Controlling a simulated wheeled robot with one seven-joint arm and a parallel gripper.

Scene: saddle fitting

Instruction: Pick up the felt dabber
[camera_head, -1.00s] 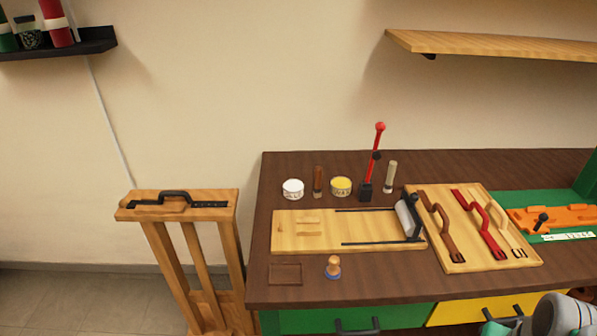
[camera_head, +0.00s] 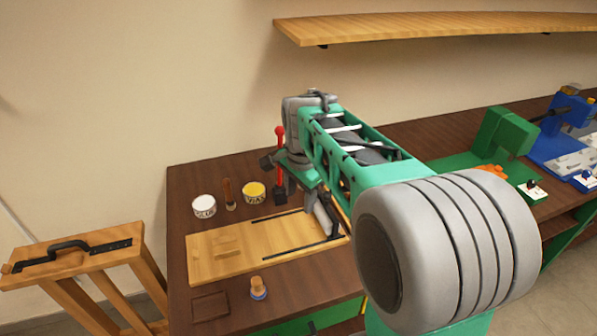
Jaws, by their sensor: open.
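A small wooden knob on a blue base (camera_head: 258,288), which looks like the felt dabber, stands upright near the front edge of the workbench. It is just in front of the light wooden board (camera_head: 205,262). My gripper (camera_head: 272,172) is beyond the board, over the back part of the bench near the red-knobbed lever. It is open and well apart from the dabber. My own arm hides part of the gripper and its fingertips are hard to make out.
A white tin (camera_head: 204,207), a brown stick-like tool (camera_head: 229,194) and a yellow tin (camera_head: 254,193) stand behind the board. The red-knobbed lever (camera_head: 280,150) rises close to my gripper. A wooden stand (camera_head: 75,250) is at left. My arm covers much of the right bench.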

